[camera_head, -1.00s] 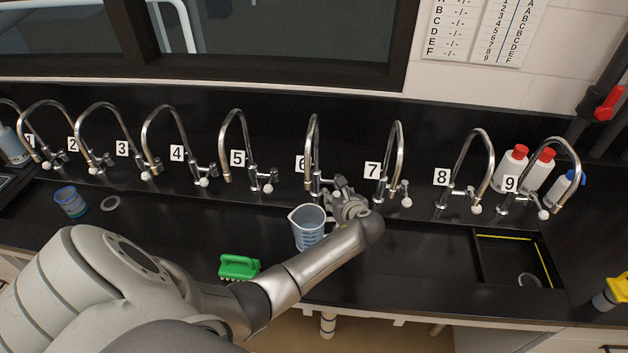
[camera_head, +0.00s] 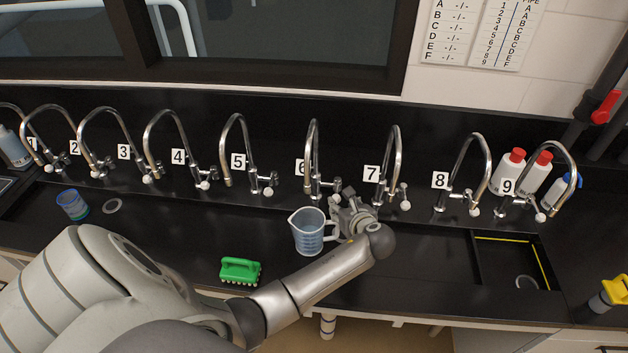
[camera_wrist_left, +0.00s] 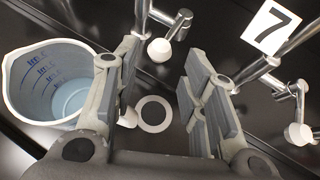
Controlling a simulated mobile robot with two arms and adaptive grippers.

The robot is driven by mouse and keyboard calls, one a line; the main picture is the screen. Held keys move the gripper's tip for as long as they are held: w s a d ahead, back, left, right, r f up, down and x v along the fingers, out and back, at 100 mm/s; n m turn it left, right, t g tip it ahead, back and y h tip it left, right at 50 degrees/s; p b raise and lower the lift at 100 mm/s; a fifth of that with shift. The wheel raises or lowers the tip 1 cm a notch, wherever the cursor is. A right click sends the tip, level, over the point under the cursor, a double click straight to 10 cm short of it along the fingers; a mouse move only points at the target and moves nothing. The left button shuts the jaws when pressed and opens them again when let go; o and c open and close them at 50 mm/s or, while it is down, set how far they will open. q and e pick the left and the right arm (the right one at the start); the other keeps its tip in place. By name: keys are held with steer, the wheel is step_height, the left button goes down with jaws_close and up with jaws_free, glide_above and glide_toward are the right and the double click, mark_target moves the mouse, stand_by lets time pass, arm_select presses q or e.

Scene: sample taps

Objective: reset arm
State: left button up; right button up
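My left arm comes in from the left, and its gripper (camera_head: 346,200) is above the black counter (camera_head: 400,250), in front of taps 6 and 7. In the left wrist view the gripper (camera_wrist_left: 155,85) has its fingers spread with nothing between them. A clear measuring beaker (camera_head: 307,232) with blue markings stands upright under tap 6, just left of the gripper. The beaker also shows in the left wrist view (camera_wrist_left: 55,85), beside the left finger, where the finger overlaps its handle; I cannot tell whether they touch. My right gripper is not in view.
A row of numbered taps lines the back, including tap 6 (camera_head: 313,150) and tap 7 (camera_head: 395,155). A green brush (camera_head: 240,269) lies near the front edge. A blue cup (camera_head: 72,204) stands far left. White bottles with red caps (camera_head: 506,170) stand back right.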

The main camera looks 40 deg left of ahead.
arm_select(q)
steer(key=shift+v, duration=0.95)
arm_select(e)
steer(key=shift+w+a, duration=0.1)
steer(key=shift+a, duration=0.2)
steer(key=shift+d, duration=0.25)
